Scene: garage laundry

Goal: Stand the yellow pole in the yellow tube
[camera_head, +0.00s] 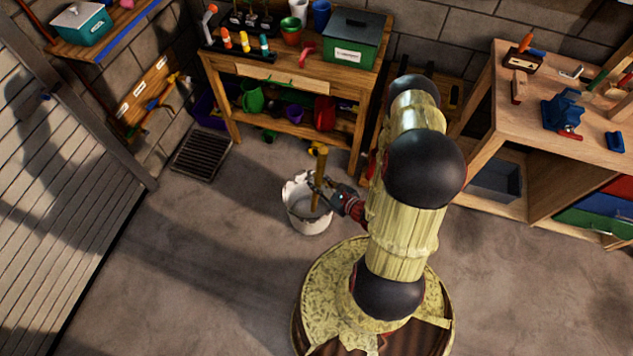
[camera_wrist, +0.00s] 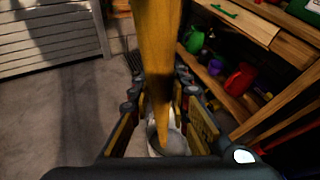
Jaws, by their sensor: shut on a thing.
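The yellow pole (camera_head: 319,172) stands nearly upright, with a yellow end piece at its top. My gripper (camera_head: 325,188) is shut on it, low on its length. In the wrist view the pole (camera_wrist: 160,60) runs down between the fingers (camera_wrist: 162,108). Its lower end appears over or inside a white container (camera_head: 309,226) with an uneven rim on the floor; I cannot tell whether it touches the bottom. I cannot make out a separate yellow tube; the container's inside is partly hidden by the pole and gripper.
A wooden bench (camera_head: 285,82) with pots, a green box (camera_head: 351,42) and a lower shelf stands behind. A floor grate (camera_head: 201,156) lies left of the container. A second workbench (camera_head: 560,115) stands at the right. The floor at the front left is clear.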

